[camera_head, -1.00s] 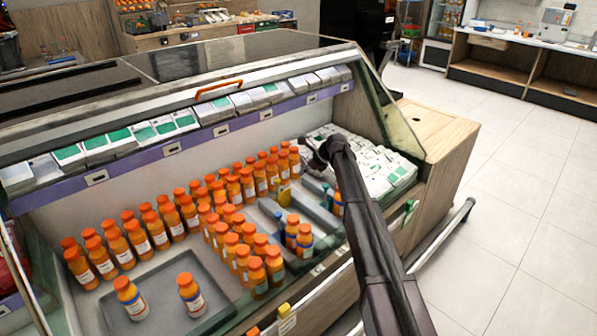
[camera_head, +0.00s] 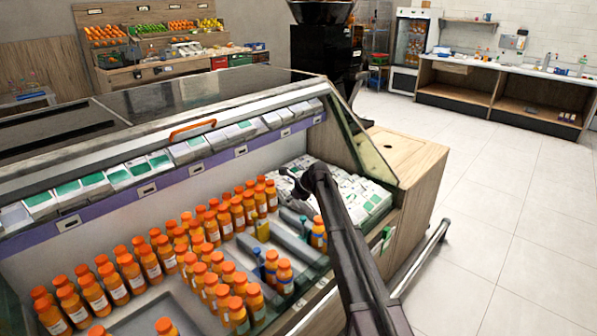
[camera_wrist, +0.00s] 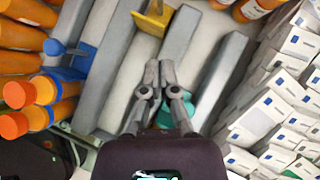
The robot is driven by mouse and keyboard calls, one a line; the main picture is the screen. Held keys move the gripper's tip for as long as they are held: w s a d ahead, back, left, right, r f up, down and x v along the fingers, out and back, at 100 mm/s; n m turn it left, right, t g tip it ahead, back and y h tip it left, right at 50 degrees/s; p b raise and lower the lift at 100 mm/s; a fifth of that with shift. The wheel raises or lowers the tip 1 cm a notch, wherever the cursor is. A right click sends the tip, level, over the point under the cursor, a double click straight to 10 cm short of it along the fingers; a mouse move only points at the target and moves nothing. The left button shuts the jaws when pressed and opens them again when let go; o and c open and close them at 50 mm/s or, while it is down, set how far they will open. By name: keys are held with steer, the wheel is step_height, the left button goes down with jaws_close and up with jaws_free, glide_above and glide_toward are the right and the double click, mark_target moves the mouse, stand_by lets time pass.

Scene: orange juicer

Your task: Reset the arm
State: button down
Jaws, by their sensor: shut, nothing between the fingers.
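My arm (camera_head: 345,245) reaches from the lower right up over the open chilled display case (camera_head: 408,160) in the head view. My gripper (camera_head: 298,187) is at its far end, above the case between the juice bottles and the white cartons. In the wrist view my gripper (camera_wrist: 161,72) has its two fingers together and holds nothing. Below it are grey divider bars (camera_wrist: 215,82), a yellow piece (camera_wrist: 152,18) and a teal piece (camera_wrist: 205,104). Whether the fingers touch anything there, I cannot tell.
Orange juice bottles (camera_head: 137,272) stand in rows to the left. White cartons (camera_head: 368,198) fill the right end of the case. A metal rail (camera_head: 420,260) runs along its front. Open tiled floor (camera_head: 500,240) lies to the right. A fruit stand (camera_head: 165,50) is behind.

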steer(key=s+d+f+n+g+h, duration=0.1)
steer(key=s+d+n+h, duration=0.2)
steer(key=s+d+n, duration=0.65)
steer(key=s+d+f+n+h, duration=0.2)
steer(key=s+d+n, duration=0.2)
steer(key=s+d, duration=0.95)
steer(key=s+d+f+n+g+h, duration=0.1)
steer(key=s+d+n+h, duration=0.4)
steer(key=s, duration=1.2)
step_height(320, 180, up, 14)
steer(key=d+n+y+p, duration=0.1)
steer(key=y+p, duration=0.1)
steer(key=p, duration=1.2)
steer(key=shift+w+d, duration=0.35)
steer(key=shift+d, duration=0.05)
